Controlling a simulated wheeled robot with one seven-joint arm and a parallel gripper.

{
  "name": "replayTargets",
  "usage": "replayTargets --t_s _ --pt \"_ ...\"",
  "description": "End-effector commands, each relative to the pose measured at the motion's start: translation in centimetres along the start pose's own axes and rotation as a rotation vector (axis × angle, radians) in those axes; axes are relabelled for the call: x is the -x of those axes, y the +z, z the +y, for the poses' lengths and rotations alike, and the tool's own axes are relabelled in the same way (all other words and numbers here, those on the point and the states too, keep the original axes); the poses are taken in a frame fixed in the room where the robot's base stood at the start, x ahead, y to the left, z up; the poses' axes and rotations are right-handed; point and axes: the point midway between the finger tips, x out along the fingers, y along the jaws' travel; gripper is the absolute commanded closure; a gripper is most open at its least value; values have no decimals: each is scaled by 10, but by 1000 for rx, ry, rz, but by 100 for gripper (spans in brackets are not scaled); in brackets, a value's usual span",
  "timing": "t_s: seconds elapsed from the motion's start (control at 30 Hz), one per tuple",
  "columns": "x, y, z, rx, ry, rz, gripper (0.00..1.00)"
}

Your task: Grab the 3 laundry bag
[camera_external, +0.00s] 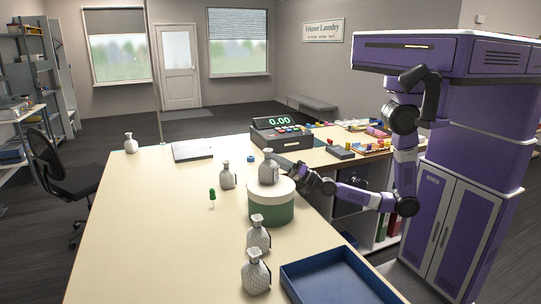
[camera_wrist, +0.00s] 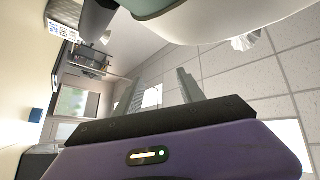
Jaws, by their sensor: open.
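Several pale grey laundry bags with tied necks stand on the counter; I cannot read a number on any. One bag (camera_external: 269,168) stands upright on a round green box with a white lid (camera_external: 271,212). Others are a bag behind it to the left (camera_external: 227,176), two in front (camera_external: 258,236) (camera_external: 255,274), and one at the far left (camera_external: 131,144). My gripper (camera_external: 285,168) is just right of the bag on the box.
A blue tray (camera_external: 335,278) lies at the front right of the counter (camera_external: 150,220). A cash register (camera_external: 280,133) stands behind the box. A green pin-like object (camera_external: 212,196) stands left of it. A dark flat item (camera_external: 192,151) lies at the back. The left counter is mostly clear.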

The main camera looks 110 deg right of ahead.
Motion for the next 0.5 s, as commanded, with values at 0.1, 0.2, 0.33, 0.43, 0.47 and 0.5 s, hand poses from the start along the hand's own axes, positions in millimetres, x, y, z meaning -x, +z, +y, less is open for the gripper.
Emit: replayTargets --t_s 0.1,0.2,0.33,0.43,0.47,0.5 --pt "-50 4 21 190 56 -57 54" --pt "-87 3 45 347 113 -110 54" --pt "-125 -6 74 517 186 -173 54" --pt "-142 0 90 631 230 -244 54" --pt "-141 10 93 661 237 -277 54" --pt "-139 22 95 693 241 -314 54"
